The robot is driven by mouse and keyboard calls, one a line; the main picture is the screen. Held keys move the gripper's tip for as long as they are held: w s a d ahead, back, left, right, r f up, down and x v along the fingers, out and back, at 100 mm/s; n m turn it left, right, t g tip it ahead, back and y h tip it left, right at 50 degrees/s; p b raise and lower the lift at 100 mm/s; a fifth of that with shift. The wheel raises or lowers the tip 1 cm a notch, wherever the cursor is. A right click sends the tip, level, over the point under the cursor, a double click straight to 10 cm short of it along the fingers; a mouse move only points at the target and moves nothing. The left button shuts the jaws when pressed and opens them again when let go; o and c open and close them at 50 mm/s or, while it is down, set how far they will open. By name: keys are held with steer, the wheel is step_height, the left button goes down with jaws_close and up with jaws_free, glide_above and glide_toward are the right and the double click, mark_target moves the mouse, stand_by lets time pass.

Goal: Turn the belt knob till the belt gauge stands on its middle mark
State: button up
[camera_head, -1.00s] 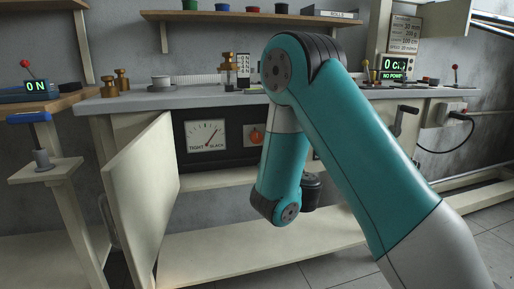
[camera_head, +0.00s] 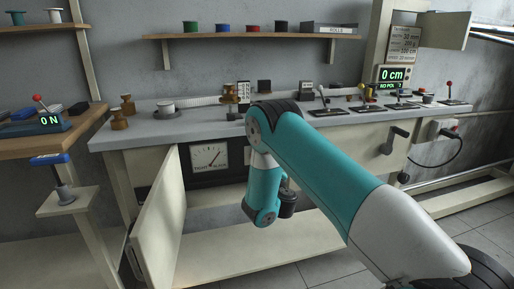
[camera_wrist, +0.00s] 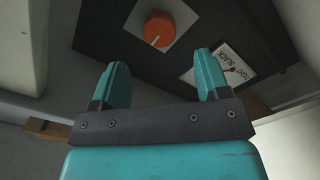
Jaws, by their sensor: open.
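The belt knob (camera_wrist: 158,29) is round and orange with a white line, on a pale square plate in a dark panel. In the wrist view it lies beyond my gripper (camera_wrist: 159,60), whose teal fingers are open and apart from it, with nothing between them. The belt gauge (camera_head: 210,157) is a white dial marked TIGHT at left and SLACK at right. Its needle leans up and right, on the SLACK side. Part of the gauge (camera_wrist: 228,62) also shows in the wrist view. In the head view my arm hides the knob and the fingers.
An open cabinet door (camera_head: 160,228) stands left of the panel recess. The workbench top (camera_head: 185,130) above carries spools, brass pieces and levers. A low shelf board (camera_head: 215,258) runs below. A crank handle (camera_head: 395,140) sits on the bench front at right.

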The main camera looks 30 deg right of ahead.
steer(key=shift+p+x, duration=4)
steer(key=shift+p, duration=0.25)
steer(key=shift+f, duration=0.1)
steer(key=c, duration=0.9)
